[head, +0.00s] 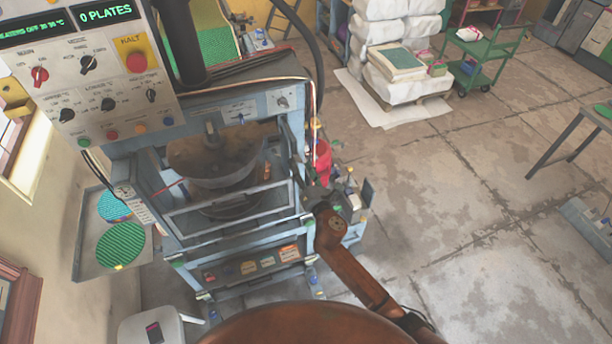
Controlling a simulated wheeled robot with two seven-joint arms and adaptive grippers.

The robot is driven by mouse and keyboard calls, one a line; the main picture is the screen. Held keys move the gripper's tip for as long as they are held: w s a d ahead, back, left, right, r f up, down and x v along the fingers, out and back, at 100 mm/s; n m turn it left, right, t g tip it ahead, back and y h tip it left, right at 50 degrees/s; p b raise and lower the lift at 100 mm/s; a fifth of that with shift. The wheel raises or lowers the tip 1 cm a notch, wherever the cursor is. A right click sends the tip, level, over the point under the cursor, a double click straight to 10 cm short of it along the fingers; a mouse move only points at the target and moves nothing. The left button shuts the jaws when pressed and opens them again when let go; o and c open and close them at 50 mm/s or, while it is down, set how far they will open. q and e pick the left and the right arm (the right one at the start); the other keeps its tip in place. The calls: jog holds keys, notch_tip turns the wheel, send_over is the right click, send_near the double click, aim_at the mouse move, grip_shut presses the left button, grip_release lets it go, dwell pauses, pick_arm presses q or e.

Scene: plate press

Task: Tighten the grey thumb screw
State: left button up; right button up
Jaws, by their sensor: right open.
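The plate press (215,240) stands left of the middle, with a blue-grey frame and a dark round pot-like part (215,165) behind a framed guard (235,210). I cannot make out the grey thumb screw for certain. A small grey round knob (283,101) sits at the right end of the press's upper front beam, and I cannot tell if it is that screw. My right gripper (309,185) is at the press's right front post, below that knob. It is small and dark here; its fingers look empty. My left gripper is not in view.
A control panel (105,75) with knobs and a red button hangs upper left. A tray (85,265) with green and blue discs is at the left. A white stool (135,325) stands below. Bottles and a red container (322,160) crowd the press's right side.

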jog(key=v, duration=1.1)
jog(key=shift+s, duration=0.15)
